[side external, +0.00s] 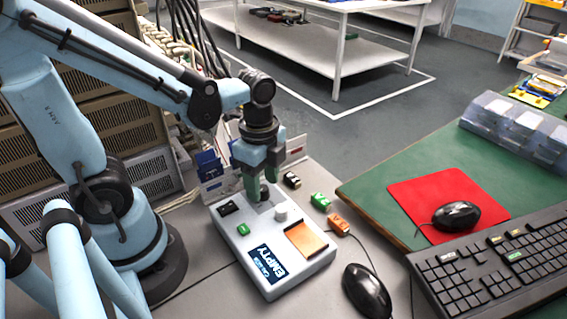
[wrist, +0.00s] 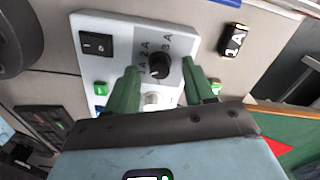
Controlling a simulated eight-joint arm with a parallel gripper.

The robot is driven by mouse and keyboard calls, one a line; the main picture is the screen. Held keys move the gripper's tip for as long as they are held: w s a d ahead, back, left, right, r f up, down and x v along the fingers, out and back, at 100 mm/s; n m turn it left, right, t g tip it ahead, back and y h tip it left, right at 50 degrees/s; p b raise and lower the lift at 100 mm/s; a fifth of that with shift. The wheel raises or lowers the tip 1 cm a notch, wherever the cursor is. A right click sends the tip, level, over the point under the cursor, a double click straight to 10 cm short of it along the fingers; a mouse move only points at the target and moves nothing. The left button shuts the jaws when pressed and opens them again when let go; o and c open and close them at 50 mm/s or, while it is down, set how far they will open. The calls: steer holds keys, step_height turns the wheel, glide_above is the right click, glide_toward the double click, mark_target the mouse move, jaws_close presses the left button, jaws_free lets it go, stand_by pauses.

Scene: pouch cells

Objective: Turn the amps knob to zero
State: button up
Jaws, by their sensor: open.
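The black amps knob (wrist: 160,65) stands on the light grey charger box (wrist: 205,40), with 1A, 2A and 3A marks around it. The knob's setting is too small to tell. In the side view the knob (side external: 264,195) shows just below my gripper (side external: 262,183), partly hidden by the fingers. In the wrist view my gripper (wrist: 161,68) is open, with one green finger on each side of the knob and gaps between. A white knob (wrist: 152,99) is nearer the wrist, partly hidden. The box also shows in the side view (side external: 262,232).
A black mouse (side external: 367,291) and keyboard (side external: 490,255) are further right.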

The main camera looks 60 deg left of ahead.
steer(key=shift+f, duration=0.55)
jaws_close()
steer(key=shift+n, duration=0.4)
steer(key=n, duration=1.1)
stand_by(0.5)
